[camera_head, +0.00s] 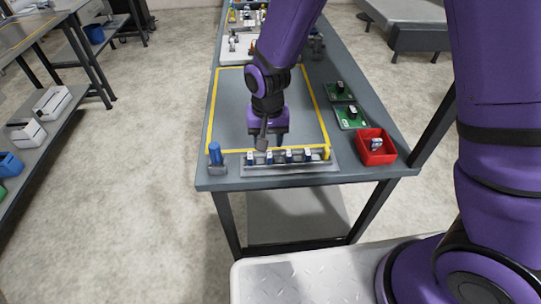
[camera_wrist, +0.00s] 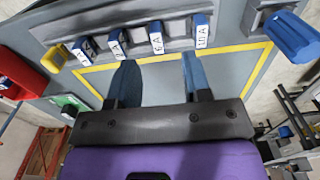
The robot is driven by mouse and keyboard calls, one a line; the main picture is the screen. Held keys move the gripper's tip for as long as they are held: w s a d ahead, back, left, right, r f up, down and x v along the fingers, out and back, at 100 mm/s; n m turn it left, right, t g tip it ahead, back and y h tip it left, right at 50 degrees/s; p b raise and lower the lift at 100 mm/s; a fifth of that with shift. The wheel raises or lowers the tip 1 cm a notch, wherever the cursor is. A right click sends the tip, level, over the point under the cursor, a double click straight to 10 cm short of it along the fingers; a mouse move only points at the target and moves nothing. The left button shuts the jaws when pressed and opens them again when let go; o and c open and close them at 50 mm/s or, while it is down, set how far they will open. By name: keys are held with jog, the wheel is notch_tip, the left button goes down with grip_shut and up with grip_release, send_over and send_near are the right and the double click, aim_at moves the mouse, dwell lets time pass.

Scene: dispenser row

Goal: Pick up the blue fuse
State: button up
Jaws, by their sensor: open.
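Several blue-and-white blocks, which look like the fuses, stand in a row in a grey rack (camera_head: 290,168) at the table's near edge. One fuse (camera_head: 250,157) is at the rack's left end. In the wrist view the fuses have blue bodies and white labelled faces, such as the one at the right end (camera_wrist: 202,32); the labels are hard to read. My gripper (camera_head: 267,140) is above the table just behind the rack, towards its left half. In the wrist view my gripper (camera_wrist: 157,70) is open and empty, its two fingers apart and short of the fuses.
A blue cylinder on a grey base (camera_head: 215,153) stands left of the rack. A yellow piece (camera_head: 326,153) is at the rack's right end. A red bin (camera_head: 390,151) with a white-and-blue item stands right. Green boards (camera_head: 351,124) lie behind it. The yellow-outlined area (camera_head: 235,110) is largely clear.

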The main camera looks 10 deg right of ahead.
aim_at(269, 154)
jog(key=shift+d+f, duration=0.15)
jog(key=shift+f, duration=2.95)
grip_shut()
